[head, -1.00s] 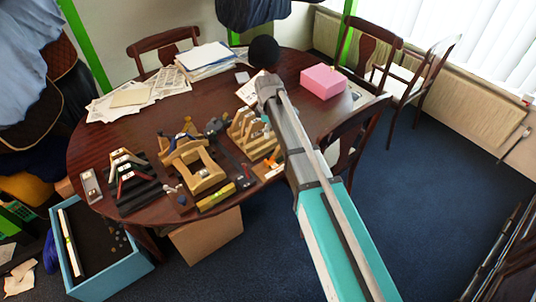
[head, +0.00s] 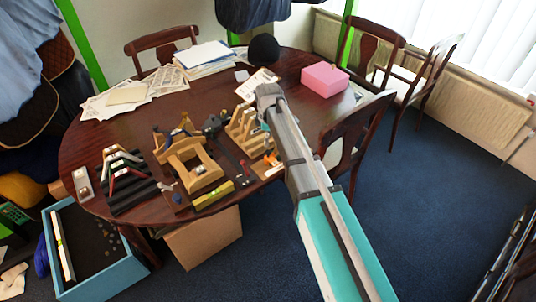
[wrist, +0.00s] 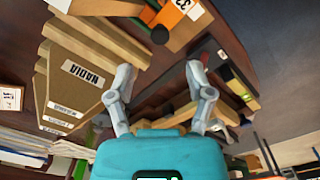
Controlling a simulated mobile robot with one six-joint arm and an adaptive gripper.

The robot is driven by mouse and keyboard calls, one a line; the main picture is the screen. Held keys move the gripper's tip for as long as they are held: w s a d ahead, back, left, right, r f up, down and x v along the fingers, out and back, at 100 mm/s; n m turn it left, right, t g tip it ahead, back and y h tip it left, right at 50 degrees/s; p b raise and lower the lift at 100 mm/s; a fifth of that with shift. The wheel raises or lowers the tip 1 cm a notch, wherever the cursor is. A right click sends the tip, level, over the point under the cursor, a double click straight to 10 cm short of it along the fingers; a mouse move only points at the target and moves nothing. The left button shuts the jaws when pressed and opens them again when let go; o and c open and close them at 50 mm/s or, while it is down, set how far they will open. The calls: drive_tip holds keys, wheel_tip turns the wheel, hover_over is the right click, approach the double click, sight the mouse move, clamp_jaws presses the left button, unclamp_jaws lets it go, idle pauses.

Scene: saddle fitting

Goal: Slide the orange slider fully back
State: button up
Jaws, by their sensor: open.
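A small orange part (head: 271,158), which looks like the slider, sits at the right of the fixtures near the table's edge in the head view. In the wrist view an orange piece (wrist: 170,14) with a white numbered label shows at the top edge, partly cut off. My gripper (wrist: 160,85) shows two grey fingers spread apart with nothing between them. The orange piece lies beyond the fingertips, apart from them. In the head view my arm's grey end hides most of the gripper, beside the wooden slotted rack (head: 240,124).
The wooden rack (wrist: 75,75) stands close left of my fingers in the wrist view. A wooden frame fixture (head: 190,165), black stepped rack (head: 130,190) and yellow level (head: 213,195) share the table (head: 90,140). A pink box (head: 325,78) stands behind; a chair (head: 357,130) is at right.

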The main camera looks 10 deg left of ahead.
sight(268, 151)
drive_tip(key=shift+f+b, duration=3.1)
drive_tip(key=shift+f, duration=0.25)
drive_tip(key=shift+c, duration=0.2)
clamp_jaws()
